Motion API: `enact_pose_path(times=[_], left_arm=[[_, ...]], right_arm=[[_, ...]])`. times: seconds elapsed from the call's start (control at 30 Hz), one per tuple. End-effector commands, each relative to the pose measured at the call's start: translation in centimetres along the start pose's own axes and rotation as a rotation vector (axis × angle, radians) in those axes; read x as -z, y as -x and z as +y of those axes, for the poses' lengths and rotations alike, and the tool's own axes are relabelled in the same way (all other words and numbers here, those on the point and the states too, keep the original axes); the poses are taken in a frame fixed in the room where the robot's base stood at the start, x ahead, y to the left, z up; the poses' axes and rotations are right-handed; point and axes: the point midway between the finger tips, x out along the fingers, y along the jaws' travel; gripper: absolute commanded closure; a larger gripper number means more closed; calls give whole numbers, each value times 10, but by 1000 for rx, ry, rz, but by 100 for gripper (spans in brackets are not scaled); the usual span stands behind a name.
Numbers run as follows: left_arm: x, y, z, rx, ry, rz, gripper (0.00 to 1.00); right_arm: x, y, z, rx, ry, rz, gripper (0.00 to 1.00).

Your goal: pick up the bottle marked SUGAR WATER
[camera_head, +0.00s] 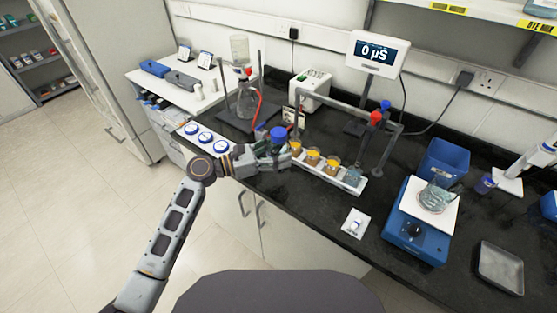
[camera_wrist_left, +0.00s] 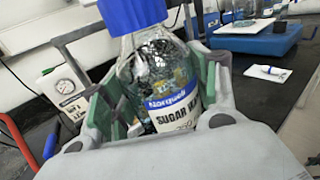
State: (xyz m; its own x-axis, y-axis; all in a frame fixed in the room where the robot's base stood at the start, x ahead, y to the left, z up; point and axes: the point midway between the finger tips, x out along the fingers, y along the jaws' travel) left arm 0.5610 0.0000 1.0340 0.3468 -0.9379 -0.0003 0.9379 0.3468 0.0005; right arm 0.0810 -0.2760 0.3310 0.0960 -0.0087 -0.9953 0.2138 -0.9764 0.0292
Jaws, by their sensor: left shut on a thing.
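A clear bottle with a blue cap stands between the fingers of my left gripper (camera_head: 278,155) in the head view, where its blue cap (camera_head: 278,134) shows above the gripper. In the left wrist view the bottle (camera_wrist_left: 165,75) is large, and its white and blue label reads SUGAR WA, the rest cut off. My left gripper (camera_wrist_left: 160,100) is shut on the bottle, with green pads on both sides of it. The bottle's base is hidden, so I cannot tell whether it touches the bench. My right gripper is not in view.
A white tray (camera_head: 322,173) with several cups of orange contents lies right of the gripper. A metal frame with red and blue knobs stands behind it. A white tray (camera_head: 205,138) with blue-lidded jars is at left. A blue scale (camera_head: 412,236) stands at right. The bench front edge is close.

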Motion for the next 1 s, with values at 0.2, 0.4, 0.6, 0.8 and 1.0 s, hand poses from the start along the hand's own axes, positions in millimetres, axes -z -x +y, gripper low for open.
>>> enact_pose_path(times=[0.2, 0.4, 0.6, 0.8, 1.0], left_arm=[[-23, 0, 0, 0, -2, -3, 78], [-27, 0, 0, -1, 0, -2, 78], [-27, 0, 0, 0, 0, -2, 78], [-27, 0, 0, 0, 0, -2, 78], [-27, 0, 0, 0, 0, -2, 78]], right_arm=[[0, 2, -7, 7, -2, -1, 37], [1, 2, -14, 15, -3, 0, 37], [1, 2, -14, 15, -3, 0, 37], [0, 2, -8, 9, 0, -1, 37], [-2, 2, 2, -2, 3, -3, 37]])
